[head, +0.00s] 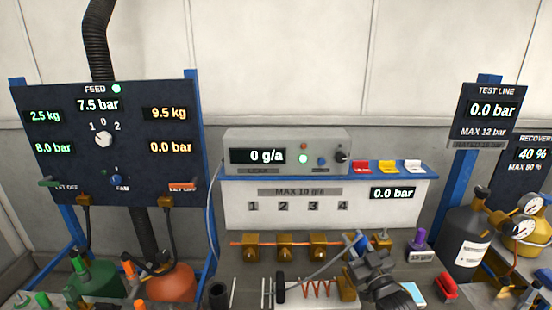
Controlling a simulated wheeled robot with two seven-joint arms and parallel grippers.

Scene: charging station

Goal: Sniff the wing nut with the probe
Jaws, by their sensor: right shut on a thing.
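My right gripper (359,252) comes in from the lower right and is shut on the probe, whose blue part (361,241) shows at the jaws. A thin grey wand (318,263) runs from the jaws down and left, above the copper coil (318,289). Its lower end is near a dark round part (280,288) at the coil's left; I cannot tell if they touch. I cannot make out the wing nut for certain among the small fittings. The leak meter (286,151) reads 0 g/a, with a green light lit. My left gripper is not in view.
A row of brass valves (283,247) on a copper pipe stands behind the coil. A purple-topped bottle (419,241) and a red piece (446,285) are right of my gripper. The feed panel (64,135) and tanks stand left; a dark cylinder (466,238) stands right.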

